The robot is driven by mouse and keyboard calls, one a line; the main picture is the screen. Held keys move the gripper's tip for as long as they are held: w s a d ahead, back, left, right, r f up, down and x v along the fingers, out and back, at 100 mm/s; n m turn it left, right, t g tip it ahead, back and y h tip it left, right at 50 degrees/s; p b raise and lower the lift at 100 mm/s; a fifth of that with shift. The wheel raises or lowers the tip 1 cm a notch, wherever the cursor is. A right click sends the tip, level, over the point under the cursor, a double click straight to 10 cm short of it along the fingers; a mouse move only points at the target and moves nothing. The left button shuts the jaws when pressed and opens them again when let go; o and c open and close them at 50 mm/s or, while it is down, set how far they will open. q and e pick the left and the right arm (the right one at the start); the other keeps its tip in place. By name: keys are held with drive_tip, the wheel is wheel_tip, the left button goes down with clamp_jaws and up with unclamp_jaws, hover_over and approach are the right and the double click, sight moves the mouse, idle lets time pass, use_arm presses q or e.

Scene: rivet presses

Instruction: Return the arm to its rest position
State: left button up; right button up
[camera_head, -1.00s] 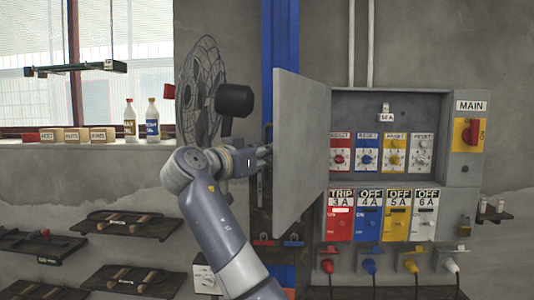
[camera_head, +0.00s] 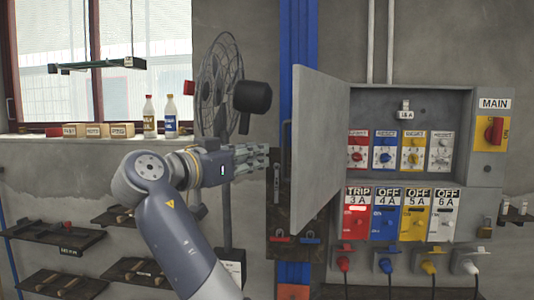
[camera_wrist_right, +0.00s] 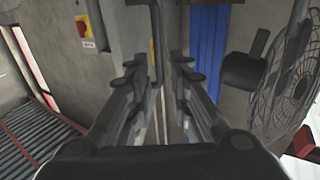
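My right gripper (camera_head: 264,160) is in the middle of the head view, left of the open grey cabinet door (camera_head: 318,150). Its fingers point right, towards the door's dark handle (camera_head: 283,150). In the right wrist view the two fingers (camera_wrist_right: 157,85) stand apart with nothing gripped between them. A dark bar, apparently the handle (camera_wrist_right: 157,45), shows in the gap beyond them; contact cannot be made out. My right arm is bent, rising from the bottom of the head view. My left gripper is not in view.
The black fan (camera_head: 215,90) stands behind my right wrist. The open cabinet (camera_head: 432,104) with coloured breakers is at the right. Bottles (camera_head: 170,118) and small boxes stand on the sill (camera_head: 30,142). Dark wall trays (camera_head: 55,233) are at lower left.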

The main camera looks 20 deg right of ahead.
drive_tip(key=shift+s+a, duration=0.3)
drive_tip(key=shift+a, duration=0.1)
